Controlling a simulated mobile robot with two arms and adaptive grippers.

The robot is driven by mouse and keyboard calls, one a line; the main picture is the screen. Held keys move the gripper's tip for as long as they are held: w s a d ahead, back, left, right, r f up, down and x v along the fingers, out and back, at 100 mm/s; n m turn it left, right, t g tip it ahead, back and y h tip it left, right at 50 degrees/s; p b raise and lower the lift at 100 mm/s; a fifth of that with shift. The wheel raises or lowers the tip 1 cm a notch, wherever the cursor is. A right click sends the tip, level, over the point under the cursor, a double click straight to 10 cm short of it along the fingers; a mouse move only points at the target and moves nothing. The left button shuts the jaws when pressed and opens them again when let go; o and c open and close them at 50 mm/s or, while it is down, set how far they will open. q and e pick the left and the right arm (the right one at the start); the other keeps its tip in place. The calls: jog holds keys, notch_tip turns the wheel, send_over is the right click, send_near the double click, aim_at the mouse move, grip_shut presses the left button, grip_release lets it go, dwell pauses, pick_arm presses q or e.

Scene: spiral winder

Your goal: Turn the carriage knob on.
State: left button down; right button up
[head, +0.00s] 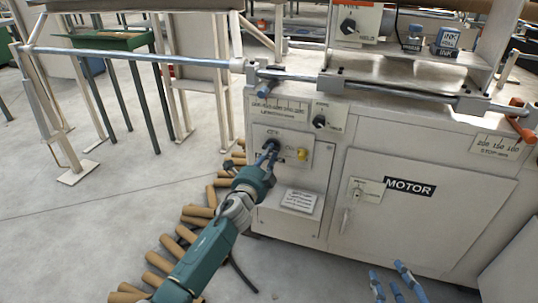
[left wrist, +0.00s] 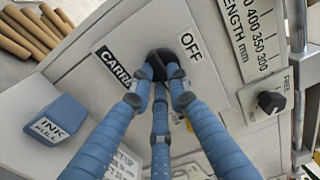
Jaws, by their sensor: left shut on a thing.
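The carriage knob (left wrist: 157,62) is a black knob on a pale plate (left wrist: 110,30) marked CARR..., partly covered, with OFF beside it. In the head view the knob (head: 272,144) sits on the machine's front panel, left of a yellow button (head: 302,154). My left gripper (head: 268,157) is shut on the knob; in the left wrist view its blue fingertips (left wrist: 158,80) close around it. The fingers hide part of the knob and plate, and I cannot tell which way it points. My right gripper (head: 396,284) shows at the bottom edge with its blue fingers spread, empty.
Another black knob (head: 320,121) sits up and to the right. The MOTOR door (head: 430,215) has a handle (head: 347,215). A horizontal rail (head: 380,93) runs along the machine's top. Cardboard tubes (head: 180,240) lie on the floor left of it. Open floor (head: 60,230) lies farther left.

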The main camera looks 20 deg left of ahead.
pick_arm(q)
jog(key=shift+f, duration=0.1)
jog(key=c, duration=1.7)
grip_release()
jog(key=shift+o, duration=0.2)
jog(key=shift+s, duration=0.1)
jog(key=s, duration=1.2)
jog(key=shift+a, duration=0.2)
